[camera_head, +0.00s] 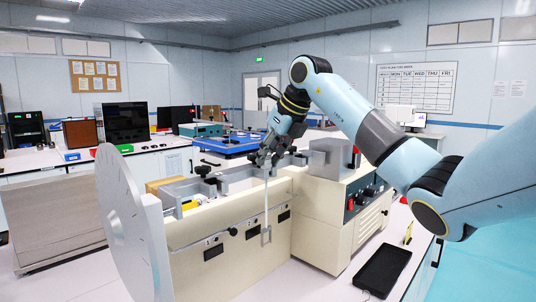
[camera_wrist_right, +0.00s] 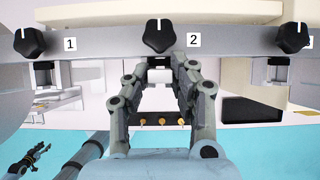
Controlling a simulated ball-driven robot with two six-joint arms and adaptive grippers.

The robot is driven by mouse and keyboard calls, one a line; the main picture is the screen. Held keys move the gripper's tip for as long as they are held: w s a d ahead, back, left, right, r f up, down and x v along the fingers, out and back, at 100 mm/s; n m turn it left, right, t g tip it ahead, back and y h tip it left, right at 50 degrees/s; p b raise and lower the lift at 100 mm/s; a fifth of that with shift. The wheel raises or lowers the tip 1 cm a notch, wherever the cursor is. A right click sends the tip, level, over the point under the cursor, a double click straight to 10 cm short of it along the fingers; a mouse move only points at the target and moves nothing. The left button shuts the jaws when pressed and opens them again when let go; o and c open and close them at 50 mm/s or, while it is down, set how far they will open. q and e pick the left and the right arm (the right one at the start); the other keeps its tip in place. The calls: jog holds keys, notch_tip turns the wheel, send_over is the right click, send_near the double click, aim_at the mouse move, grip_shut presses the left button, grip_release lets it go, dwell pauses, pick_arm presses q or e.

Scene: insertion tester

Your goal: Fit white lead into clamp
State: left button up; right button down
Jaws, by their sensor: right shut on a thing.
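The white lead (camera_head: 266,205) hangs straight down from my right gripper (camera_head: 264,157) in the head view, in front of the cream tester's face. Its lower end is a small square frame. My right gripper is shut on the lead. In the wrist view the right gripper (camera_wrist_right: 160,75) is right below the black knob of clamp 2 (camera_wrist_right: 158,36), with a white piece between its fingers. The fingers partly hide clamp 2, so I cannot tell whether the lead is inside it. A small dark jointed shape, apparently my left gripper (camera_wrist_right: 28,158), shows at lower left; its jaw state is unclear.
Clamp 1 (camera_wrist_right: 45,75) and another clamp (camera_wrist_right: 277,72) flank clamp 2 along the grey rail (camera_wrist_right: 110,40). A large pale disc (camera_head: 130,225) stands at the tester's left end. A grey block (camera_head: 332,158) sits at right. A black tray (camera_head: 382,270) lies on the bench.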

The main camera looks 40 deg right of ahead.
dwell(0.4)
jog(key=c, duration=1)
grip_release()
jog(key=shift+c, duration=0.2)
jog(key=v, duration=1.1)
jog(key=shift+s+r, duration=0.25)
jog(key=shift+r, duration=0.1)
